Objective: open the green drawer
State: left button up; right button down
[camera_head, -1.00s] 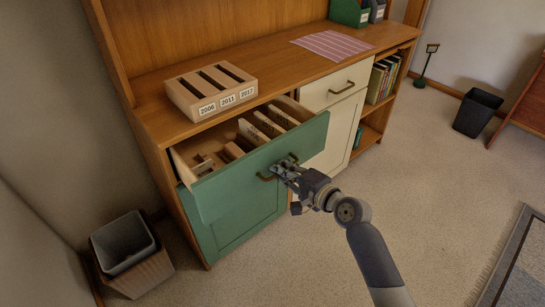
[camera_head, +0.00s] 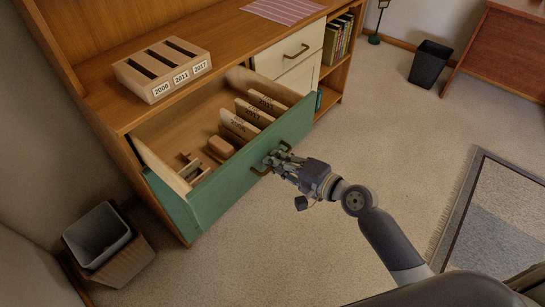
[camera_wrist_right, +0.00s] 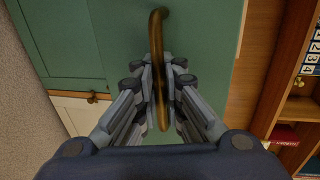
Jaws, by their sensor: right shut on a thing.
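The green drawer (camera_head: 250,167) is pulled well out of the wooden cabinet. Its inside shows several upright boards with year labels, a small wooden block (camera_head: 220,147) and a small wooden piece at the left end. My right gripper (camera_head: 273,161) is shut on the brass handle (camera_head: 259,171) on the drawer's front. In the right wrist view the curved handle (camera_wrist_right: 157,45) runs between the closed fingers of the gripper (camera_wrist_right: 158,85), with the green front behind it. My left gripper is not in view.
A white drawer (camera_head: 290,50) is shut. A grey bin (camera_head: 97,236) stands at lower left, a black bin (camera_head: 430,63) at upper right.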

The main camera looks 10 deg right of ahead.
jog(key=shift+r, duration=0.1)
jog(key=c, duration=2)
grip_release()
jog(key=v, duration=1.2)
